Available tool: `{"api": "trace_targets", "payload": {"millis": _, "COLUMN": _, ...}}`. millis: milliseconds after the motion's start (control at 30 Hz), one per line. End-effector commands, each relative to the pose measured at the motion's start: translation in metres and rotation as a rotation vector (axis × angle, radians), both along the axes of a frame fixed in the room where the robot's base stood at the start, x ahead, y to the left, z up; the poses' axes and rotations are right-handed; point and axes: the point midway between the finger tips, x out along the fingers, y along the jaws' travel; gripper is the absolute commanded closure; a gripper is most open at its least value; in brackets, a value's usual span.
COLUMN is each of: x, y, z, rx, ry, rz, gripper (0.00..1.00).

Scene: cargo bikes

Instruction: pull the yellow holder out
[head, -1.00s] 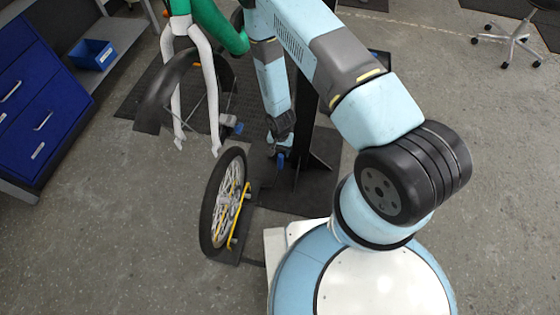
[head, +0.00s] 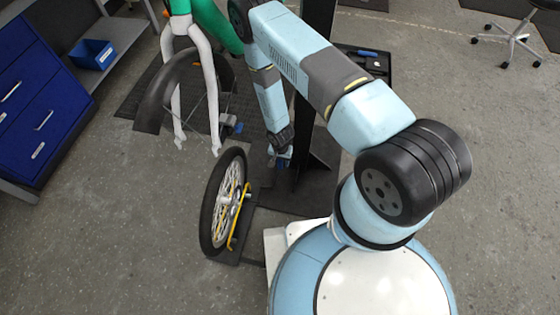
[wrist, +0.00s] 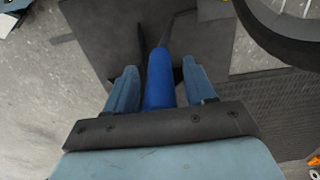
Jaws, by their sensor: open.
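The yellow holder (head: 241,214) is a thin yellow frame on the right side of an upright spoked wheel (head: 206,208), left of centre in the head view. My gripper (head: 280,158) is above and to the right of it, apart from it. In the wrist view my gripper (wrist: 160,84) is open, with one finger on each side of a blue rounded handle (wrist: 160,78). A gap shows on both sides of the handle. The yellow holder is not seen in the wrist view; a dark wheel rim (wrist: 272,35) shows at its upper right.
A dark post with a flat base (head: 292,193) stands right beside my gripper. A bike frame with a white fork (head: 206,75) stands behind the wheel. Blue drawers (head: 40,115) are at the left. The grey floor (head: 120,230) at front left is clear.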

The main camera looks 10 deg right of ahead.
Motion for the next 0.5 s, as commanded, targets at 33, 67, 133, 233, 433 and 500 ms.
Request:
{"api": "trace_targets", "payload": {"millis": 33, "x": 0.0, "y": 0.0001, "z": 0.0001, "rx": 0.0, "ry": 0.0, "rz": 0.0, "gripper": 0.46}}
{"api": "trace_targets", "payload": {"millis": 67, "x": 0.0, "y": 0.0001, "z": 0.0002, "rx": 0.0, "ry": 0.0, "rz": 0.0, "gripper": 0.46}}
{"api": "trace_targets", "payload": {"millis": 133, "x": -0.0001, "y": 0.0001, "z": 0.0002, "rx": 0.0, "ry": 0.0, "rz": 0.0, "gripper": 0.52}}
{"api": "trace_targets", "payload": {"millis": 233, "x": 0.0, "y": 0.0002, "z": 0.0003, "rx": 0.0, "ry": 0.0, "rz": 0.001, "gripper": 0.62}}
{"api": "trace_targets", "payload": {"millis": 433, "x": -0.0002, "y": 0.0004, "z": 0.0004, "rx": 0.0, "ry": 0.0, "rz": 0.001, "gripper": 0.81}}
{"api": "trace_targets", "payload": {"millis": 500, "x": -0.0001, "y": 0.0005, "z": 0.0004, "rx": 0.0, "ry": 0.0, "rz": 0.001, "gripper": 0.88}}
